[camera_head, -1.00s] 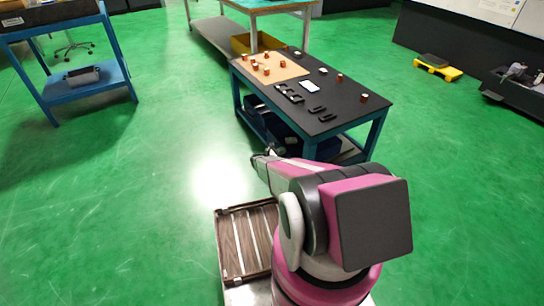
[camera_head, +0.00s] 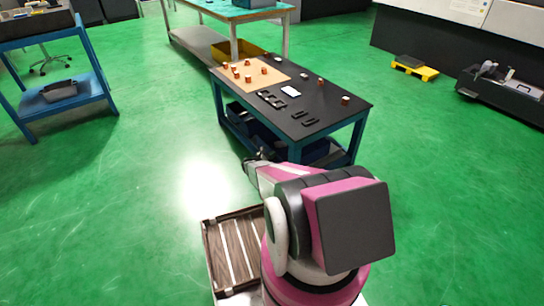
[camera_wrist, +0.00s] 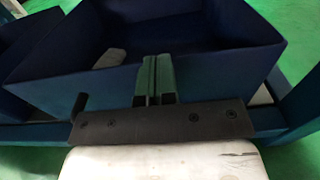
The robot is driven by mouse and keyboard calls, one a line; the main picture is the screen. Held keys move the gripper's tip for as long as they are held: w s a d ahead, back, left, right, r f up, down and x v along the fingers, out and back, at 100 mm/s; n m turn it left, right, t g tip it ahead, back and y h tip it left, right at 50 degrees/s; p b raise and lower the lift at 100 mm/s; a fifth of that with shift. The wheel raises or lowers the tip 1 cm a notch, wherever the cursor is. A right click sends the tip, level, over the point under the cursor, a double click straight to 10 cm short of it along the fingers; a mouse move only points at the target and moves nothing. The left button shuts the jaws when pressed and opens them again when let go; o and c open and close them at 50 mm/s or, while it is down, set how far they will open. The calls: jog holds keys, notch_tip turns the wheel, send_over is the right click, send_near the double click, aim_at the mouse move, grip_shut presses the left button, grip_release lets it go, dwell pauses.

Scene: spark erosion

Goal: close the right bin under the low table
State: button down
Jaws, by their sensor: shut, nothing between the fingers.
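The low table (camera_head: 325,103) has a black top and teal legs, with dark blue bins in the shade beneath it. In the wrist view an open-topped dark blue bin (camera_wrist: 235,60), which seems to be the right bin, fills the middle. Its near wall faces me and its inside shows, with a pale patch at the bottom left. My gripper (camera_wrist: 155,62) is shut and empty. Its fingers overlap the middle of that near wall; I cannot tell whether they touch it. In the head view my gripper (camera_head: 257,157) is small and low, by the table's near left side.
Part of another dark blue bin (camera_wrist: 20,40) shows at the left of the wrist view. A teal frame bar (camera_wrist: 285,115) runs at the right. Copper-coloured pieces and black parts lie on the tabletop. A blue shelf cart (camera_head: 65,95) stands left; green floor between is clear.

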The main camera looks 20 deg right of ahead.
jog(key=v, duration=1.4)
jog(key=s+r+m+g+y, duration=0.65)
jog(key=s+r+m, duration=0.45)
jog(key=s+r, duration=0.55)
jog(key=s+a+r+m+t+y, duration=0.1)
jog(key=s+a+r+m+y, duration=0.3)
jog(key=r, duration=0.5)
jog(key=s+a+r+m+t+y, duration=0.1)
jog(key=s+a+r+m+y, duration=0.4)
jog(key=s+r, duration=0.4)
jog(key=shift+s+r+m+y, duration=0.3)
jog(key=shift+r+m+y, duration=0.15)
jog(key=shift+y, duration=0.5)
jog(key=shift+a, duration=0.15)
